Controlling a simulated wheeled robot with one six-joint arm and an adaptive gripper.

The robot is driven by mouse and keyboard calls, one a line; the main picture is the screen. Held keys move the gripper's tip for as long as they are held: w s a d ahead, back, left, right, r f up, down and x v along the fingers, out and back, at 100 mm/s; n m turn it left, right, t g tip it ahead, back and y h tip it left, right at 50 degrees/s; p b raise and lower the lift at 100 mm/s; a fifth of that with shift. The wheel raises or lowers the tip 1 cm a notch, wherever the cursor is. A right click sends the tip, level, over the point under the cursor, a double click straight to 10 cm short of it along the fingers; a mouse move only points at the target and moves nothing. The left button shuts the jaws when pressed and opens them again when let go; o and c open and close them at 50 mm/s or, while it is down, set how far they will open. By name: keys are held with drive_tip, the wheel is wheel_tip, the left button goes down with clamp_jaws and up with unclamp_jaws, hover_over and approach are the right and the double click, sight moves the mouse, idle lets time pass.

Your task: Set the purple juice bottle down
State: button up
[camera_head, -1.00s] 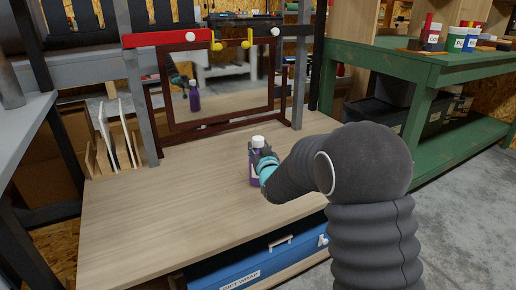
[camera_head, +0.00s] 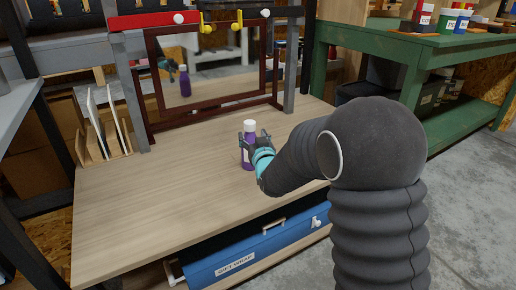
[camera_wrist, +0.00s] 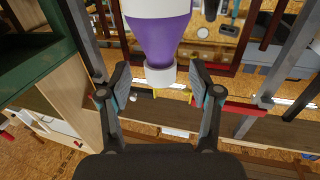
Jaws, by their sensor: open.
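The purple juice bottle (camera_head: 249,157) with a white cap stands upright on the plank bench (camera_head: 160,200), right of the middle. My gripper (camera_head: 255,141) is at the bottle, reaching in from the right. In the wrist view, my gripper's (camera_wrist: 160,76) two fingers are spread wide, one on each side of the bottle (camera_wrist: 158,38) near its white cap. There are visible gaps between the fingers and the cap. The wrist view shows the bottle cap-down and cuts off its far end.
A dark-red framed mirror (camera_head: 150,85) stands behind, reflecting the bottle. A rack with upright boards (camera_head: 100,130) is at the bench's left. A blue gift-wrap box (camera_head: 260,247) is below the front edge. The bench left of the bottle is clear.

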drive_tip(key=v, duration=0.8)
